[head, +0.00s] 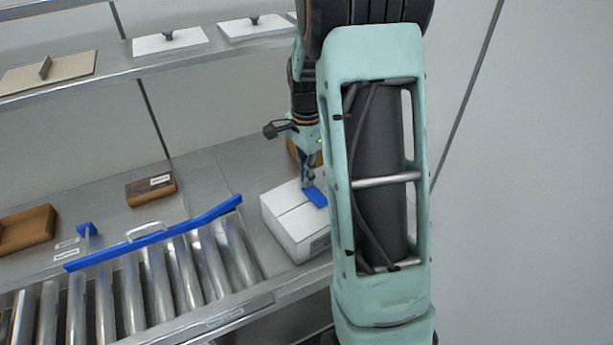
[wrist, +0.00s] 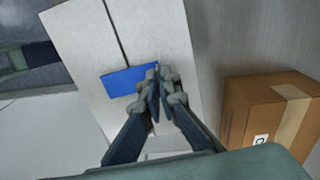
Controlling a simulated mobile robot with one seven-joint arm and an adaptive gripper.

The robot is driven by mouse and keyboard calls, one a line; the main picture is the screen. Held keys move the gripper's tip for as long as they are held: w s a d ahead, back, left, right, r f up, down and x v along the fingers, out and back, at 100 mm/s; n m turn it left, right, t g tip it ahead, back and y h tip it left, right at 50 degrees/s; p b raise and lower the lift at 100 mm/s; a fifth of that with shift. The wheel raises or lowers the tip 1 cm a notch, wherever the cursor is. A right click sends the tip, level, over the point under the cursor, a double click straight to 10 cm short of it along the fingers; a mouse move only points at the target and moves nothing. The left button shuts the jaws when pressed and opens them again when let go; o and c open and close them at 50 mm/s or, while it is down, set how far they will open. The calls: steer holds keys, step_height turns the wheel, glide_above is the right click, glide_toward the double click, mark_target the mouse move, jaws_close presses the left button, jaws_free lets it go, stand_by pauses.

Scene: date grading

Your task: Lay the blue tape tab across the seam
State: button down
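The blue tape tab (head: 314,196) is a flat blue strip over the top of the white box (head: 290,222). The box's dark seam runs up to the tab in the wrist view, where the tab (wrist: 130,81) spans the seam line. I cannot tell whether the tab touches the box top or hovers just above it. My gripper (head: 308,184) points down over the box. In the wrist view my gripper (wrist: 159,72) has its fingertips close together on the tab's right end. The fingers partly hide that end.
A brown cardboard box (wrist: 268,115) stands beside the white box. A small brown box (head: 150,189), a brown tray (head: 25,230) and a blue upright piece (head: 87,230) sit on the bench. White lids (head: 170,42) lie on the shelf.

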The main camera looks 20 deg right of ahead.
steer(key=shift+f, duration=0.2)
steer(key=c, duration=2.1)
jaws_free()
steer(key=shift+c, duration=1)
steer(key=shift+r, duration=0.1)
steer(key=shift+r+p, duration=2.6)
steer(key=shift+r, duration=0.9)
steer(key=shift+w, duration=0.1)
